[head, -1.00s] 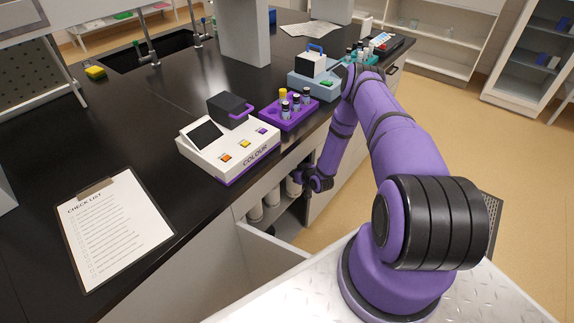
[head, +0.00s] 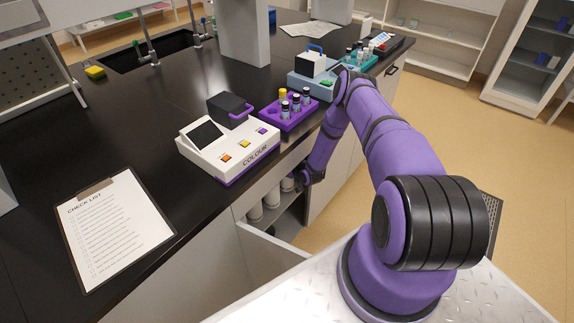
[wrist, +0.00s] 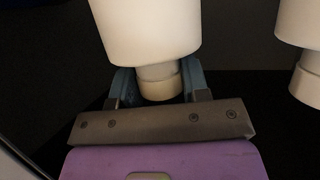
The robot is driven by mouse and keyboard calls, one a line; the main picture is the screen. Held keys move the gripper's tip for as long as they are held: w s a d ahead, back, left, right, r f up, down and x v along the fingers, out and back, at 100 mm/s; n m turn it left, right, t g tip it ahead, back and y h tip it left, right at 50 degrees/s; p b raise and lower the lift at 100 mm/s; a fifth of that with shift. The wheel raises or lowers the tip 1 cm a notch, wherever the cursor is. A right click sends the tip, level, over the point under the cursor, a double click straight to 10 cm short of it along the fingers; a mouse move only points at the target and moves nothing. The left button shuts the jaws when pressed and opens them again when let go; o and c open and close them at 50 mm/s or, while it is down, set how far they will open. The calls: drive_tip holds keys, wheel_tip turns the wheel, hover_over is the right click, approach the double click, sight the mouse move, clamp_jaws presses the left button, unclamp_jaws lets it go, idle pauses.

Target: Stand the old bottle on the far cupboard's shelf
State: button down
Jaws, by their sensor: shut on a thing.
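My gripper (wrist: 160,90) is shut on a white bottle (wrist: 145,30). Its two blue fingers sit on either side of the bottle's narrow cap end. In the head view my gripper is at the opening of a cupboard under the counter, and its fingers are too small and hidden to make out. A white bottle (head: 287,184) shows beside it there, probably the held one. The cupboard's shelf (head: 283,222) is partly visible. I cannot read any label to tell which bottle is the old one.
Other white bottles (head: 271,198) stand in the cupboard; one (wrist: 305,80) is right of the held bottle. The cupboard door (head: 268,255) hangs open. Above are the colour meter (head: 228,150) and a purple vial rack (head: 290,115). Open shelves (head: 455,45) stand across the room.

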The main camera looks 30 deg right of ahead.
drive_tip(key=shift+f, duration=0.15)
drive_tip(key=c, duration=0.6)
unclamp_jaws()
drive_tip(key=v, duration=1.2)
